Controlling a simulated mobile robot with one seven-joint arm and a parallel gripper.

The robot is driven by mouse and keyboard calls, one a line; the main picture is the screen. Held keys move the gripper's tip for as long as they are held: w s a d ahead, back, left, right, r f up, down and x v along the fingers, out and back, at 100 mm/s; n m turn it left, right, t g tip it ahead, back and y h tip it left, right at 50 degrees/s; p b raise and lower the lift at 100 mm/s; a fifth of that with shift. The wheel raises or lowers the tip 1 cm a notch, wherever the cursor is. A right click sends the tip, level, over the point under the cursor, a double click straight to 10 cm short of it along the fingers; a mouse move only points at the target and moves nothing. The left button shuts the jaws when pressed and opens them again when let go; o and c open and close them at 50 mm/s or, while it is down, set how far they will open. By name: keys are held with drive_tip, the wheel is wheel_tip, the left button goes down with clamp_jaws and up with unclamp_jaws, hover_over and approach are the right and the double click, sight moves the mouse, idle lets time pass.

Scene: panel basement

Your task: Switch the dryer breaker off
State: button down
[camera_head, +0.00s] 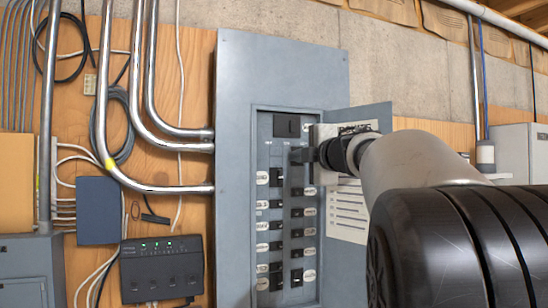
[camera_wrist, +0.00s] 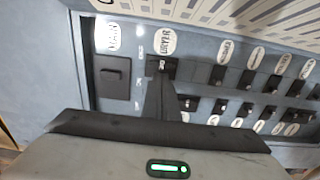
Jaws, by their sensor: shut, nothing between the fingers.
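The grey breaker panel (camera_head: 232,160) stands open, with two columns of black breakers and white oval labels. I cannot tell for sure which breaker is the dryer's, as the labels are too blurred. My gripper (camera_head: 299,156) reaches in from the right, shut and empty, at the top of the right column. In the wrist view its fingertips (camera_wrist: 160,82) overlap the lower edge of a black breaker (camera_wrist: 161,65), with an oval label (camera_wrist: 164,41) above it. Contact cannot be judged. The large main breaker (camera_wrist: 113,78) is beside it on the left, under the "MAIN" label (camera_wrist: 108,34).
The panel door (camera_head: 362,117) is swung open to the right, behind my arm, with a printed sheet (camera_head: 347,215) on it. Metal conduits (camera_head: 136,100), a blue-grey box (camera_head: 98,210) and a black device with green lights (camera_head: 160,270) are on the wall at left.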

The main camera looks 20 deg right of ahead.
drive_tip(key=shift+s, duration=0.1)
drive_tip(key=s, duration=0.6)
drive_tip(key=shift+s+p, duration=0.3)
drive_tip(key=shift+s, duration=0.1)
drive_tip(key=shift+d+r, duration=0.1)
